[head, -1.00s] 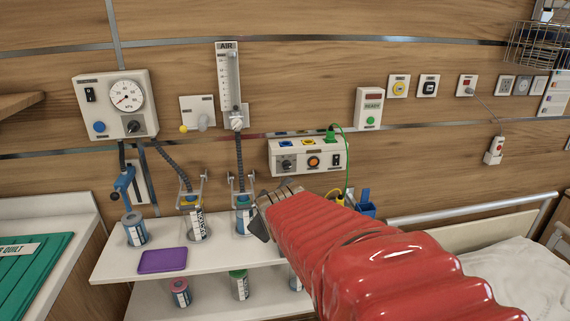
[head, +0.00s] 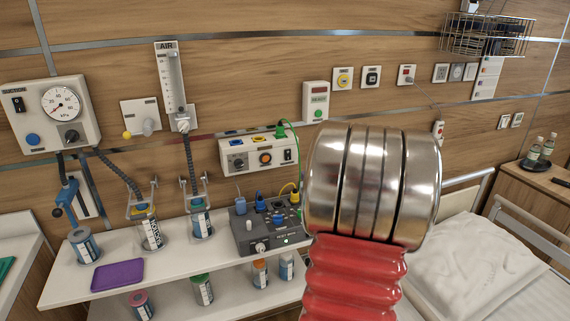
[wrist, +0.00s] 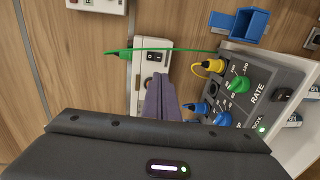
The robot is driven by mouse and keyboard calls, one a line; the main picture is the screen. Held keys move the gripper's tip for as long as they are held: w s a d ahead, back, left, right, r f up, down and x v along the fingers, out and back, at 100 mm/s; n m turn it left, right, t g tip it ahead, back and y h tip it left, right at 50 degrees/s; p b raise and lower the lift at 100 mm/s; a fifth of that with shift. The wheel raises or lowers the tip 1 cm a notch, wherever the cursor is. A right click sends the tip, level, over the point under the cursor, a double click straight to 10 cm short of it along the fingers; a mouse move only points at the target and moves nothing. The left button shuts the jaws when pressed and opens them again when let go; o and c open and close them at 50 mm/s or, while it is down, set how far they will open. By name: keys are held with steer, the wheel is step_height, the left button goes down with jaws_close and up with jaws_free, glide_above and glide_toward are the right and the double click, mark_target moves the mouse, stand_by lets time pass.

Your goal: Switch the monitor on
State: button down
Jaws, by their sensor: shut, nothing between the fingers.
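In the head view a cream wall box (head: 258,168) has a knob, an orange button, coloured sockets and a black rocker switch (head: 287,155). A dark grey unit (head: 262,240) with knobs, plugs and a lit green light stands on the shelf. I cannot tell which one is the monitor. My gripper is hidden in the head view by my arm. In the wrist view my gripper (wrist: 160,84) is shut and empty, its tips just below the rocker switch (wrist: 157,57) in the picture. Whether they touch the box (wrist: 139,70) is unclear.
The green cable (wrist: 175,47) runs close past the switch. Yellow and blue plugs sit beside it on the dark unit. A gauge panel (head: 50,117), a small box with a green button (head: 316,101) and a shelf (head: 70,283) with canisters are around; a bed (head: 480,255) is at right.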

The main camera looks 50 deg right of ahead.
mark_target(287, 160)
steer(key=shift+d, duration=0.1)
stand_by(0.3)
steer(key=x, duration=1.4)
steer(key=shift+w, duration=0.1)
stand_by(0.4)
steer(key=shift+s+a+f, duration=0.1)
steer(key=shift+s+a, duration=0.3)
steer(key=shift+s, duration=0.05)
steer(key=s+a+f, duration=0.1)
steer(key=s+a, duration=0.5)
steer(key=s, duration=0.5)
steer(key=shift+a+f, duration=0.25)
steer(key=shift+f, duration=0.1)
steer(key=shift+s, duration=0.1)
